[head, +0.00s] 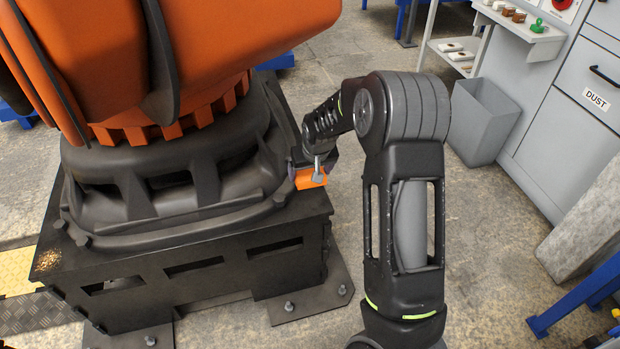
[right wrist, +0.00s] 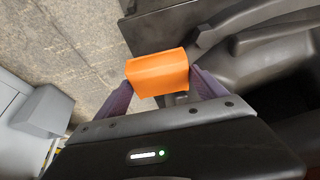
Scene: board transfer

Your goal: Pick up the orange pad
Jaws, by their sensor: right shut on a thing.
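The orange pad (head: 311,179) is a small orange block at the right edge of the large machine's black base (head: 180,262). My right gripper (head: 306,177) is at the pad, its arm reaching in from the right of the head view. In the right wrist view the pad (right wrist: 157,73) sits between the two purple fingertips (right wrist: 158,84), which are shut on it from both sides. I cannot tell whether the pad still touches the base. My left gripper is not in view.
A large orange machine (head: 200,45) stands on the black base at the left. A grey bin (head: 483,122) and a grey cabinet (head: 570,140) stand at the right. Blue metal legs (head: 580,305) show at the lower right.

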